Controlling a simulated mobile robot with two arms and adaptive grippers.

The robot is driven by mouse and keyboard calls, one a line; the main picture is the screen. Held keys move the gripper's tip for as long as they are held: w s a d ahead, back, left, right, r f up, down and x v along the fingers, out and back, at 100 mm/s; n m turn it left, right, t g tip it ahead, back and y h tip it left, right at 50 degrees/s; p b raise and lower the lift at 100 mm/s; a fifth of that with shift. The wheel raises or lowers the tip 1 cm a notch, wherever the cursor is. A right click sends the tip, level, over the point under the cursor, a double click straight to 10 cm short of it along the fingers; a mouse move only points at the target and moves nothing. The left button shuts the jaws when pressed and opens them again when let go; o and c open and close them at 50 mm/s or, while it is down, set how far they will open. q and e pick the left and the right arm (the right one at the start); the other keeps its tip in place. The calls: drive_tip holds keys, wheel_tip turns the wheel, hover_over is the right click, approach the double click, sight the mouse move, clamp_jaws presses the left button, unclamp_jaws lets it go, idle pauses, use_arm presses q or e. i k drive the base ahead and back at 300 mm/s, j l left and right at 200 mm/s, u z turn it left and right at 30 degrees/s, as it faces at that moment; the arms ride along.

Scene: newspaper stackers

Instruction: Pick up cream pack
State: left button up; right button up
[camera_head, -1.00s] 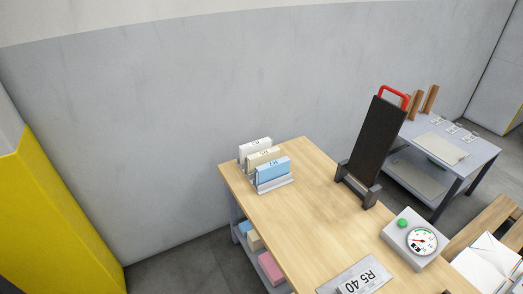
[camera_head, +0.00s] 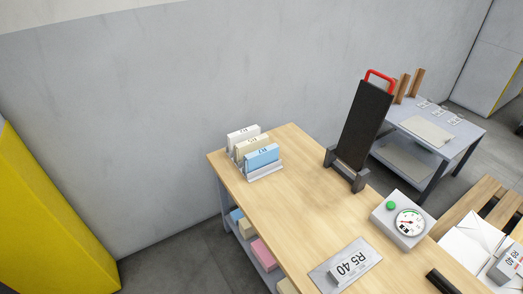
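A cream pack (camera_head: 250,147) stands upright in a small grey rack (camera_head: 266,174) at the back left of the wooden table. It is the middle one of three packs, between a white pack (camera_head: 242,135) behind and a light blue pack (camera_head: 262,156) in front. The blue pack hides part of its face. Another cream-coloured block (camera_head: 246,229) shows on the shelf under the table. Neither of my grippers is in view.
The table (camera_head: 305,205) is clear between the rack and a black upright board (camera_head: 362,125) with a red handle. A dial box (camera_head: 405,220) and an "R5 40" plate (camera_head: 322,277) lie nearer. A yellow block (camera_head: 50,220) stands left.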

sight(241, 149)
drive_tip(key=i+j+z, duration=0.25)
drive_tip(key=j, duration=0.35)
drive_tip(key=i+j+z, duration=0.25)
drive_tip(key=j, duration=0.4)
drive_tip(key=i+j+z, duration=0.15)
drive_tip(key=i+j, duration=0.1)
drive_tip(key=j, duration=0.1)
